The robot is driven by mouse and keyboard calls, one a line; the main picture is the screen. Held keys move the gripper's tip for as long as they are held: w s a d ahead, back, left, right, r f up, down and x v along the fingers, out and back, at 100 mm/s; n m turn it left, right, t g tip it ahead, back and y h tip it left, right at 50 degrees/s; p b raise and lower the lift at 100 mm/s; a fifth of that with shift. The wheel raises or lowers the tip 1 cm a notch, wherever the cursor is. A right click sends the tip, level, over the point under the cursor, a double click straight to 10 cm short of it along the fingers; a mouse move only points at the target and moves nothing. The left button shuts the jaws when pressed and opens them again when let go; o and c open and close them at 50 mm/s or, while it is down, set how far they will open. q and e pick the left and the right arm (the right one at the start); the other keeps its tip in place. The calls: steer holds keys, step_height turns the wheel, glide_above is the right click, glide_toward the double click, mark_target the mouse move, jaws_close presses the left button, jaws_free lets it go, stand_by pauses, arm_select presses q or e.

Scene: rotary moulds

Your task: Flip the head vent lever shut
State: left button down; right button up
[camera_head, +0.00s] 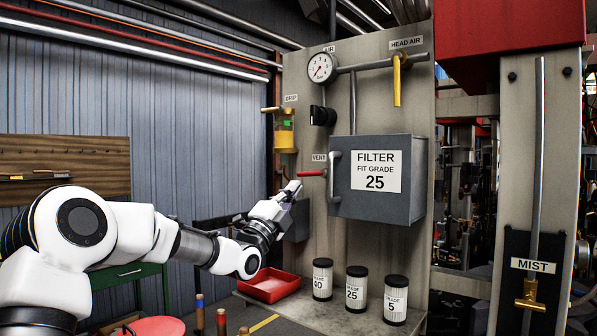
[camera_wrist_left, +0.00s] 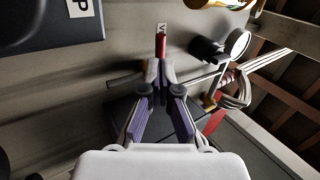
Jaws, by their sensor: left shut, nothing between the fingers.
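The vent lever (camera_head: 312,173) is a red handle lying level under the VENT label (camera_head: 319,157), to the left of the grey filter housing (camera_head: 405,185). In the left wrist view the red lever (camera_wrist_left: 160,43) stands just beyond my fingertips. My left gripper (camera_head: 295,187) is shut and empty, its tips just below and left of the lever's free end. In the left wrist view the fingers of my left gripper (camera_wrist_left: 159,66) meet at the tips. I cannot tell whether they touch the lever. My right gripper is not in view.
A pale handle (camera_head: 334,178) stands at the housing's left edge. A yellow HEAD AIR lever (camera_head: 397,82) hangs down above. An amber drip cup (camera_head: 284,130) is at the panel's left. A filter cartridge (camera_head: 322,279) stands among others on the ledge beside a red tray (camera_head: 270,287).

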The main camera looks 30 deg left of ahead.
mark_target(304, 173)
arm_select(q)
steer(key=p+x, duration=0.1)
steer(key=x, duration=0.1)
steer(key=shift+w+r, duration=0.15)
steer(key=shift+r, duration=0.1)
steer(key=shift+w, duration=0.25)
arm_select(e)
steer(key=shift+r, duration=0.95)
arm_select(q)
steer(key=shift+a+r+m+h+b, duration=0.1)
steer(key=shift+r+m+h+b, duration=0.3)
steer(key=shift+m+h+b, duration=0.45)
steer(key=shift+r+m, duration=0.35)
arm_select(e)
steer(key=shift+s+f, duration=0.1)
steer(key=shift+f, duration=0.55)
